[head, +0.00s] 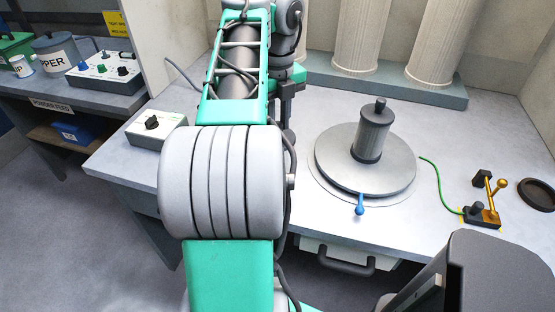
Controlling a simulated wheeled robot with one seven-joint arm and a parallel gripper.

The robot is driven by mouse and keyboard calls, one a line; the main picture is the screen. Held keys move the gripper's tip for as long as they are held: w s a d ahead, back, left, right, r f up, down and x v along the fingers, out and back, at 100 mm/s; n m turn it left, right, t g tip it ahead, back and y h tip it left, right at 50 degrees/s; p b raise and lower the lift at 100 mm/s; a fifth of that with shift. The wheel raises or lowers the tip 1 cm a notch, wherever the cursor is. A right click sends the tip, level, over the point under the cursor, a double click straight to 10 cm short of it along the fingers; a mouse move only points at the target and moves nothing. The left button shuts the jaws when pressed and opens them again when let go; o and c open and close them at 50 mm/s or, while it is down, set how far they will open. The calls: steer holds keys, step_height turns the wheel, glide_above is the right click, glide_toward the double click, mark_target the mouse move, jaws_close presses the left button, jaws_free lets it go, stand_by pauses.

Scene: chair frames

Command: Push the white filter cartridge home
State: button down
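Tall off-white ribbed cylinders, which look like filter cartridges, stand at the back of the bench in the head view. One is right of my arm (358,38) and another is farther right (436,42). Both rise from a low grey-green base (400,92) and their tops are cut off by the picture edge. Part of another pale upright shape shows behind my arm. I cannot tell which one is the task's cartridge. My gripper (287,98) is beyond my arm, left of the base, and mostly hidden.
A round grey plate with a dark cylinder (372,135) and blue-tipped lever sits mid-bench. Right are a green cable, a brass lever device (484,205) and a black ring (538,194). A white knob box (156,130) is left. Bare bench lies between plate and base.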

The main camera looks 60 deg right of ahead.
step_height(320, 180, up, 4)
steer(key=p, duration=0.4)
steer(key=shift+r, duration=0.25)
